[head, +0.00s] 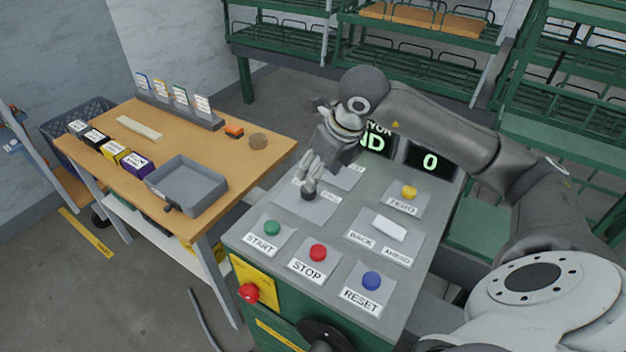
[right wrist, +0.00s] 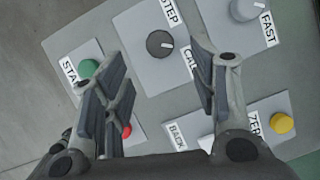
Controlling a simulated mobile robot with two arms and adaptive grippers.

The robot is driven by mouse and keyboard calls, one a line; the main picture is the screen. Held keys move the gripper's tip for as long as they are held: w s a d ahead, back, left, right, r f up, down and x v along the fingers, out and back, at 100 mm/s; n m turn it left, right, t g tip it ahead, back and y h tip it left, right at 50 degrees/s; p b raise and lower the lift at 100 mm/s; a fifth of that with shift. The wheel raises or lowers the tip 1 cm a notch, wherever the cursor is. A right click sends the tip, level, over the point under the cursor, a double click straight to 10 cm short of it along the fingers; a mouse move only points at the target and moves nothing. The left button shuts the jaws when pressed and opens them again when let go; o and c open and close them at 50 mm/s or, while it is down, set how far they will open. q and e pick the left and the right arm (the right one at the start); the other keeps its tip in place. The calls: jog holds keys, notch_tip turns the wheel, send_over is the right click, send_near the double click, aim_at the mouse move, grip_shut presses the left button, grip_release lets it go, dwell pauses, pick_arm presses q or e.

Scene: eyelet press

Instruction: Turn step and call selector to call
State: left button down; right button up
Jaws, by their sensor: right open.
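The step and call selector is a dark round knob (right wrist: 160,43) with a white pointer mark, on a light grey plate between the STEP and CALL labels. In the right wrist view its mark points to the right, towards the side with the labels; I cannot tell which label it is set to. My right gripper (right wrist: 160,78) is open, with the knob showing beyond and between its fingertips, apart from them as far as I can see. In the head view the right gripper (head: 310,178) hangs over the selector plate (head: 289,203) and partly hides the knob and labels. My left gripper is not in view.
Around the selector are the green START (head: 272,228), red STOP (head: 318,252), blue RESET (head: 372,281) and yellow ZERO (head: 409,192) buttons, and a white BACK/AHEAD rocker (head: 390,229). A second knob (right wrist: 243,8) is by FAST. A wooden table (head: 235,160) stands to the left.

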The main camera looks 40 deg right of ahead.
jog(key=shift+v, duration=2.2)
